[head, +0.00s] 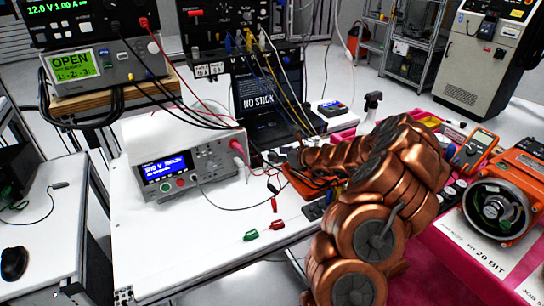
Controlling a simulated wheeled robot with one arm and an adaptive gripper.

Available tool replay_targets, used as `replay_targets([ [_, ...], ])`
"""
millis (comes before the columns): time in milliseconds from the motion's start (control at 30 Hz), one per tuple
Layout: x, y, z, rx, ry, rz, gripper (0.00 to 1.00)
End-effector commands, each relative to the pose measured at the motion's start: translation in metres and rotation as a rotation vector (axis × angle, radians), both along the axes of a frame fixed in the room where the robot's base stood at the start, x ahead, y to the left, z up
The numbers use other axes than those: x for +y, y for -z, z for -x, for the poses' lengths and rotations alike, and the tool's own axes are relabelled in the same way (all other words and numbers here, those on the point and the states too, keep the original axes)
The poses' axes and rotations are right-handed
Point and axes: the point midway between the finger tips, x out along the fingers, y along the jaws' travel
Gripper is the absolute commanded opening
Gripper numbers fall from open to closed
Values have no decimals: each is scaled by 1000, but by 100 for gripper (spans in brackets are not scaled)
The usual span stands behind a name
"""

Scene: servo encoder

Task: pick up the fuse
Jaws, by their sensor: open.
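I cannot make out a fuse for certain in the head view; it may be too small or hidden behind my copper arm. My arm rises from the bottom and bends left over the back of the white bench (160,262). My gripper (290,157) is at the arm's far end, small and dark against cables and an orange item (300,182). It is open, and I see nothing held in it.
A bench meter (190,172) stands left of my gripper. Cables hang behind. An orange motor housing (507,205) and a multimeter (477,148) are at right. The front-left bench is clear.

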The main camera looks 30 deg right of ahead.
Motion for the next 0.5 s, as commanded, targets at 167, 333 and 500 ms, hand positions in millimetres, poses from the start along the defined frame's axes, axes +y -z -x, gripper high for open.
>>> replay_targets([
  [167,4,7,-14,2,-1,-1,51],
  [333,5,9,-16,1,-1,-1,51],
  [500,5,8,-16,0,-1,-1,48],
])
